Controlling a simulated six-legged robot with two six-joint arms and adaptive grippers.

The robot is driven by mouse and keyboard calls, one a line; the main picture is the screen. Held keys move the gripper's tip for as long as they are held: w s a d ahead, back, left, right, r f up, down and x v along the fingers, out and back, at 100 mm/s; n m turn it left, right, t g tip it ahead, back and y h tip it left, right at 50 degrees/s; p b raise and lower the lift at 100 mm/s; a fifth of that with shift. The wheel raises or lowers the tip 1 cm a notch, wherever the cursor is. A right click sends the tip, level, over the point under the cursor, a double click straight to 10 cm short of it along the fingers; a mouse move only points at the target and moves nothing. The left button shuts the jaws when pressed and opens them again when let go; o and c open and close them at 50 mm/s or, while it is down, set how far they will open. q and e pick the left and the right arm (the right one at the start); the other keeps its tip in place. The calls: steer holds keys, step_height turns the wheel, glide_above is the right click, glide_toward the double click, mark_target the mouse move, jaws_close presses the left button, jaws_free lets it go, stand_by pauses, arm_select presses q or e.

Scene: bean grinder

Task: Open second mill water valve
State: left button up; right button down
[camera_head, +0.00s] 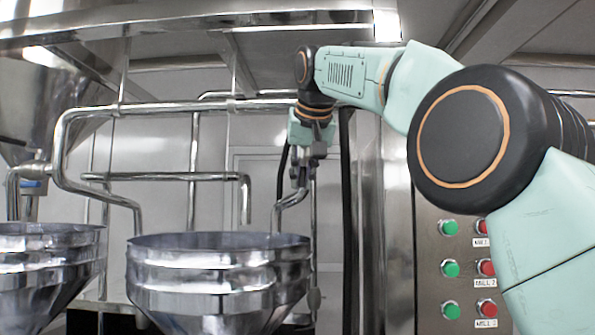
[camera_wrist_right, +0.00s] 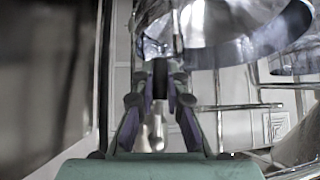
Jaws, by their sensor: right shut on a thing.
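My right gripper (camera_head: 303,178) reaches over from the right and points down at the top of a bent steel water pipe (camera_head: 290,199) behind the middle funnel. In the right wrist view the gripper's fingertips (camera_wrist_right: 160,92) are shut on a small dark part (camera_wrist_right: 160,76), which looks like the valve handle. The fingers hide most of the valve, so I cannot tell how far it is turned. A similar valve with a blue handle (camera_head: 33,186) shows at the far left. My left gripper is not in view.
Steel funnels stand in front, one in the middle (camera_head: 215,278) and one at the left (camera_head: 45,265). Steel pipes (camera_head: 160,106) run behind them. A steel panel with green buttons (camera_head: 450,269) and red buttons (camera_head: 487,268) is at the right, partly behind my right arm.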

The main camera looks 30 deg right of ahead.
steer(key=shift+s+d+r, duration=0.1)
steer(key=shift+d+r, duration=0.05)
steer(key=shift+r, duration=0.05)
stand_by(0.5)
steer(key=c, duration=1.3)
jaws_free()
steer(key=shift+s+f, duration=0.1)
steer(key=shift+c, duration=0.2)
steer(key=shift+r, duration=0.2)
steer(key=v, duration=0.7)
